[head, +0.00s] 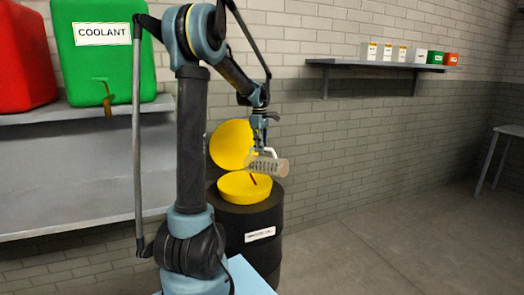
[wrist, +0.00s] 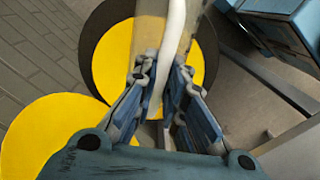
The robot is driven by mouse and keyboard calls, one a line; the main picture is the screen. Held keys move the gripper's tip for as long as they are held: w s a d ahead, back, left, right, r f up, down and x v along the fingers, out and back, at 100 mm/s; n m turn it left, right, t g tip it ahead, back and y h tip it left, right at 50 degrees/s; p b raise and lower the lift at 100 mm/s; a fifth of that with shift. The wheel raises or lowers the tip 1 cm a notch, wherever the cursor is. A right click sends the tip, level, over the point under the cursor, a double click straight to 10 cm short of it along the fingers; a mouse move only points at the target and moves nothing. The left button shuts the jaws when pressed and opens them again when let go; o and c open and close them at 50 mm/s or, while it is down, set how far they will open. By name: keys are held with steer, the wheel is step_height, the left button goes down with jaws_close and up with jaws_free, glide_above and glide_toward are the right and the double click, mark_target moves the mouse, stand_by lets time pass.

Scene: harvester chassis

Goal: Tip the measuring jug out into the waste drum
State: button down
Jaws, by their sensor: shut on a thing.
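My gripper (head: 262,143) is shut on the white handle (wrist: 174,45) of the measuring jug. The clear jug (head: 275,167) lies on its side, nearly level, above the waste drum; part of its body (wrist: 150,22) shows in the wrist view. The dark waste drum (head: 240,225) has a yellow funnel-like top (head: 232,188), with a round yellow lid (head: 230,143) standing open behind it. The yellow top (wrist: 112,50) is below my gripper (wrist: 163,78) in the wrist view. A thin dark red streak shows over the yellow top; I cannot tell whether it is liquid.
A green coolant tank (head: 105,60) with a tap and a red tank (head: 22,60) stand on a grey shelf (head: 60,185) at left. A wall shelf (head: 350,64) at right holds several small boxes. A table (head: 497,150) stands far right. The floor right of the drum is clear.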

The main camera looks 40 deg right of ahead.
steer(key=shift+w+a+r+g+h, duration=0.25)
steer(key=shift+w+g, duration=0.2)
steer(key=shift+w, duration=0.2)
steer(key=shift+w+a+r+g+h, duration=0.15)
steer(key=shift+w+a+g, duration=0.1)
steer(key=shift+w+g, duration=0.3)
stand_by(2.0)
